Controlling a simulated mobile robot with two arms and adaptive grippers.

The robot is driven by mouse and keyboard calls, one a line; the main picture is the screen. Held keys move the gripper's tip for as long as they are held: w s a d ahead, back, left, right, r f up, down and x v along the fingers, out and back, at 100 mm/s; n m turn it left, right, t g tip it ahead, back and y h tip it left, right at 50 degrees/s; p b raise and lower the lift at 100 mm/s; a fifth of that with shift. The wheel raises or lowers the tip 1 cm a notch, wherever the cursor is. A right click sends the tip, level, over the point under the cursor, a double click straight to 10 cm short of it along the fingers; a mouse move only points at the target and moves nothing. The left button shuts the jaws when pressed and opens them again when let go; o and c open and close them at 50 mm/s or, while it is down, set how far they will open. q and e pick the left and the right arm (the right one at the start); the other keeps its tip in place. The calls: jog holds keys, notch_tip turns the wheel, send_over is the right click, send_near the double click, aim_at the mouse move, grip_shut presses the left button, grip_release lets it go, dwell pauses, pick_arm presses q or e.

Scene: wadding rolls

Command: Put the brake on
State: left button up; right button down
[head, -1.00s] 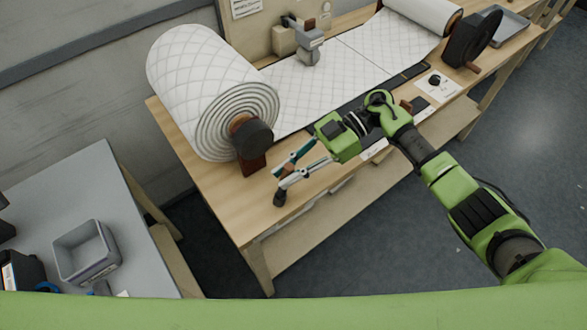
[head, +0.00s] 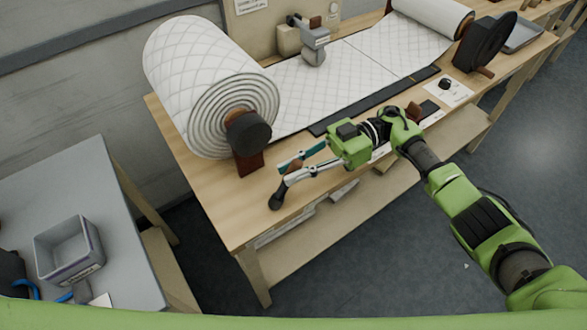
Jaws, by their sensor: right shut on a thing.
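A large quilted wadding roll (head: 200,80) sits at the left end of the wooden table, with a black round hub (head: 248,132) on a brown support (head: 248,163). My right gripper (head: 286,174) is shut on the lever's shaft, above the dark end. Its fingers partly hide the shaft. My left gripper is not in view.
Quilted wadding (head: 345,75) runs along the table to a second roll (head: 435,22) and a black wheel (head: 485,42). A grey head (head: 314,45) stands at the back. A grey bin (head: 70,250) is on the side table at lower left.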

jog(key=c, duration=1.9)
grip_release()
jog(key=shift+w, duration=0.1)
jog(key=shift+d, duration=0.1)
jog(key=v, duration=1.2)
